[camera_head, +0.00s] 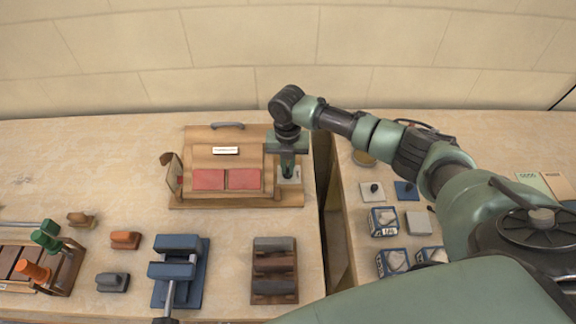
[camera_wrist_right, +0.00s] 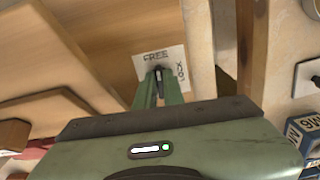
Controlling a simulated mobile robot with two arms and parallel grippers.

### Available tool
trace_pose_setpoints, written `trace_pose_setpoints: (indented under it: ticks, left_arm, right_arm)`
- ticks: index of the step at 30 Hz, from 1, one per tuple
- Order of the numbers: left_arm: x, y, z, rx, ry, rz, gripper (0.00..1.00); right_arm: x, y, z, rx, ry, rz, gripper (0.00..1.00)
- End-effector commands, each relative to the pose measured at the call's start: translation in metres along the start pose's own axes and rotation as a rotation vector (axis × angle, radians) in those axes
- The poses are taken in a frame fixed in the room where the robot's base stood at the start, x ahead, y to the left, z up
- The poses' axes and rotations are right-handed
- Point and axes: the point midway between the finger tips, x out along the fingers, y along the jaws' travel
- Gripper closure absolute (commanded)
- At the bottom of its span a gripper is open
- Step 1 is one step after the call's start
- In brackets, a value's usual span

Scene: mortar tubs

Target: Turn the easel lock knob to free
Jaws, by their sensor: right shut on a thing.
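The wooden easel box (camera_head: 187,148) stands at the back of the left table, with a grey handle on top and two red panels in front. A pale plate (camera_head: 296,174) is at its right side. In the right wrist view this label plate (camera_wrist_right: 176,57) reads FREE and LOCK. My right gripper (camera_head: 288,172) is over the plate from above. In the right wrist view its fingers (camera_wrist_right: 158,80) are shut on the small dark lock knob (camera_wrist_right: 158,72), just below the word FREE. The fingers hide most of the knob, so its exact pointing is unclear. My left gripper is out of view.
A blue vise (camera_head: 178,268), a brown rack with grey blocks (camera_head: 275,270) and small blocks lie in front of the easel. A gap separates the right table, which holds blue-and-white boxes (camera_head: 384,222) and small tiles. My right arm spans above that table.

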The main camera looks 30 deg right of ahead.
Motion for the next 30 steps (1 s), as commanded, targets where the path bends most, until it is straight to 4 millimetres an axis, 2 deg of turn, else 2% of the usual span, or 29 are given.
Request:
trace_pose_setpoints:
  ticks: [7, 21, 24, 30]
  left_arm:
    - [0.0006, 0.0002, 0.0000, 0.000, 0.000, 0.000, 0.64]
    - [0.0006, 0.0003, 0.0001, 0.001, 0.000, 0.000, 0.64]
    - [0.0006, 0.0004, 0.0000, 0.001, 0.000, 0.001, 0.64]
    - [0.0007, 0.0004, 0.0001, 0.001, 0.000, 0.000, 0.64]
  right_arm:
    - [-0.0015, 0.0011, 0.0004, -0.065, -0.001, 0.002, 1.00]
    - [-0.0016, 0.0010, 0.0005, -0.079, -0.001, 0.002, 1.00]
    - [-0.0015, 0.0010, 0.0005, -0.079, -0.001, 0.002, 0.69]
    - [-0.0008, 0.0006, 0.0002, -0.077, -0.001, 0.001, 0.69]
